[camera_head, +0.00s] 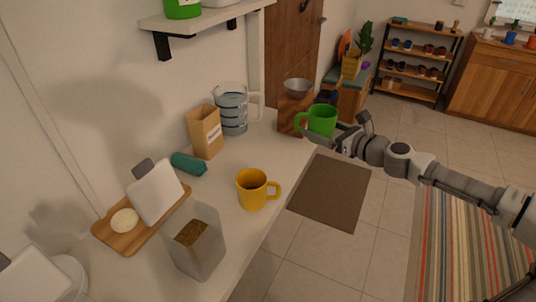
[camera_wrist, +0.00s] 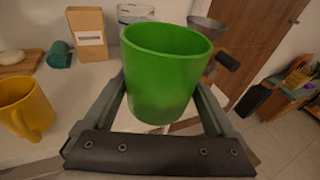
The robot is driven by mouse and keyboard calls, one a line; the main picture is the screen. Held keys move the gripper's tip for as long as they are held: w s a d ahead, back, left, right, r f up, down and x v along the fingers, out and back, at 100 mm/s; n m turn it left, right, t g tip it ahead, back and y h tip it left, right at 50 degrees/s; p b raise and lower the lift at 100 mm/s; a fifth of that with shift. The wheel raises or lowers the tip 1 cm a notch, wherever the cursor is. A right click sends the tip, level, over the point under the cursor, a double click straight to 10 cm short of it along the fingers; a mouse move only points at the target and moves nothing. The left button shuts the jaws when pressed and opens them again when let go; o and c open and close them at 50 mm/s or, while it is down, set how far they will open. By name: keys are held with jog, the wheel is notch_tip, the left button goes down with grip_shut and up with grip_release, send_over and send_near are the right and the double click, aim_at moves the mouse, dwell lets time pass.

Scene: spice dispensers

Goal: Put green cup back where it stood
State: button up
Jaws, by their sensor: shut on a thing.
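The green cup (camera_head: 321,119) is upright in the head view, at the far right end of the white counter. My gripper (camera_head: 338,138) is shut on it. In the wrist view the green cup (camera_wrist: 162,75) sits between the two fingers of my gripper (camera_wrist: 160,100). It appears held in the air by the counter's edge; I cannot tell its exact height. The yellow cup (camera_head: 252,189) stands on the counter (camera_head: 222,218) nearer the camera, and it also shows at the left of the wrist view (camera_wrist: 28,105).
A wooden block dispenser with a metal funnel (camera_head: 296,87) stands behind the green cup. A glass jar (camera_head: 232,108), a paper bag (camera_head: 205,131), a teal roll (camera_head: 188,164), a board (camera_head: 108,235) and a clear container (camera_head: 195,245) stand along the counter.

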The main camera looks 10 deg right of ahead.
jog(key=shift+w+a, duration=0.3)
jog(key=shift+w, duration=0.1)
jog(key=b, duration=0.2)
send_over(276, 160)
notch_tip(276, 160, down, 7)
jog(key=shift+r, duration=0.1)
jog(key=shift+f+b, duration=0.6)
jog(key=shift+f, duration=1.45)
jog(key=o, duration=1.3)
jog(key=shift+f, duration=0.1)
jog(key=p+v, duration=0.1)
jog(key=v, duration=1.1)
jog(key=shift+p, duration=0.4)
